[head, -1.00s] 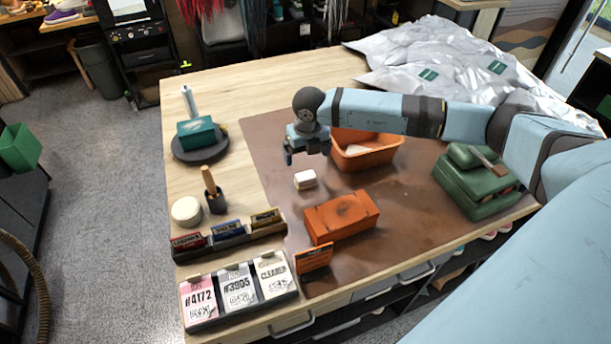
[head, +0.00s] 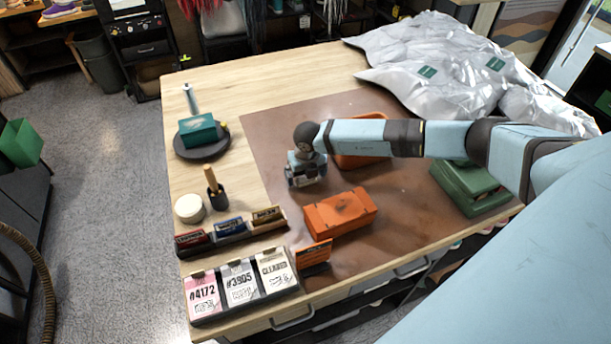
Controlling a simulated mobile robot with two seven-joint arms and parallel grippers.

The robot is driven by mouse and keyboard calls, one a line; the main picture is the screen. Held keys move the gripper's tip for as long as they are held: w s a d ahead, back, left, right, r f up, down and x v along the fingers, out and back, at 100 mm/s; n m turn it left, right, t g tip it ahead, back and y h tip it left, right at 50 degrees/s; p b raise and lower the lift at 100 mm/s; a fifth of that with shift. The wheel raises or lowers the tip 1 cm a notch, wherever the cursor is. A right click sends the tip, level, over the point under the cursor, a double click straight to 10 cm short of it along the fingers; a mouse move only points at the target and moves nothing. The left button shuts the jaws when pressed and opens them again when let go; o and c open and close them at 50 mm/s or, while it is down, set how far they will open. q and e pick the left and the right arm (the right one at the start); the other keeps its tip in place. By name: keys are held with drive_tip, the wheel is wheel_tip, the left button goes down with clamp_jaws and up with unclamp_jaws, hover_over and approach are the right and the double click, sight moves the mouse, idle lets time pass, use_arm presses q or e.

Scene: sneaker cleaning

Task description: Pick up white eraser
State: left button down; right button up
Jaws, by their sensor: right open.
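The white eraser is hidden in the head view now; my right gripper (head: 306,177) covers the place on the brown mat (head: 262,128) where it lay. The right gripper points down, low over the mat, just behind and left of the orange box (head: 341,213). Its jaws are open; whether the eraser is between the fingers cannot be seen. My left gripper is not in view.
An orange bin (head: 361,158) stands behind my right forearm, partly covered by it. A green case (head: 468,188) is at the right. Tag cards (head: 240,284), a small rack (head: 231,232) and a round white tin (head: 188,208) are at the left.

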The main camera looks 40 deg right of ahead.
drive_tip(key=c, duration=1.1)
drive_tip(key=shift+r, duration=0.1)
drive_tip(key=shift+r+b, duration=1.85)
drive_tip(key=shift+r, duration=8.15)
